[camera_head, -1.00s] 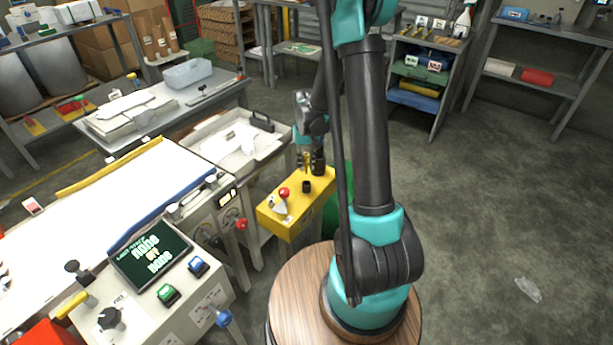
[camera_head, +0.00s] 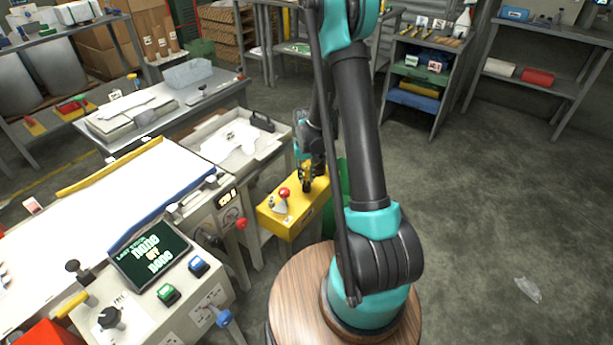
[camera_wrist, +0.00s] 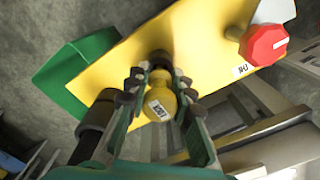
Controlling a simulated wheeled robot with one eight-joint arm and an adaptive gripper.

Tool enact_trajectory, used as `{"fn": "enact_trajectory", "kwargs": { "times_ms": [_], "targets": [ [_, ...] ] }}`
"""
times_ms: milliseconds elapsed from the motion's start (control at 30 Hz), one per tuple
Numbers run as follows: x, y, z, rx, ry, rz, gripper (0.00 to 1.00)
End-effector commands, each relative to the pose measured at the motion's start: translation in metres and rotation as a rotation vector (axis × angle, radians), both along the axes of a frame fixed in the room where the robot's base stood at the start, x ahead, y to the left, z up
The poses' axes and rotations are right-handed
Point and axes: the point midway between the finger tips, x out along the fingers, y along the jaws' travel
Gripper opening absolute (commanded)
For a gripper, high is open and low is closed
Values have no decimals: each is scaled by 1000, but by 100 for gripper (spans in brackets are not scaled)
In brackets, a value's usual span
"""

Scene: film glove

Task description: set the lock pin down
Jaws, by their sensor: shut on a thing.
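The lock pin (camera_wrist: 158,107) is a yellow, round-headed piece with a small label, in the wrist view. My gripper (camera_wrist: 158,88) is shut on it, with a finger on either side. The pin points at a dark round fitting (camera_wrist: 160,57) on top of the yellow box (camera_wrist: 200,35); I cannot tell whether its tip is inside. In the head view my gripper (camera_head: 307,180) is low over the far part of the yellow box (camera_head: 284,225) and hides the fitting and most of the pin.
A red knob (camera_head: 284,193) stands on the yellow box, left of my gripper. A green thing (camera_wrist: 75,75) adjoins the box. A grey tray table (camera_head: 240,140) and the control console (camera_head: 165,290) stand to the left. Open floor (camera_head: 480,200) lies to the right.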

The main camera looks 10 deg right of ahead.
Motion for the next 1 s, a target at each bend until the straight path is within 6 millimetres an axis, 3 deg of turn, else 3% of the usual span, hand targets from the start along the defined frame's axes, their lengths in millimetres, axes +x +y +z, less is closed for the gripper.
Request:
{"fn": "enact_trajectory", "kwargs": {
  "times_ms": [433, 467, 600, 1000],
  "targets": [
    [0, 0, -10, 0, 0, 0, 3],
    [0, 0, -10, 0, 0, 0, 24],
    [0, 0, -10, 0, 0, 0, 41],
    [0, 0, -6, 0, 0, 0, 43]
  ]
}}
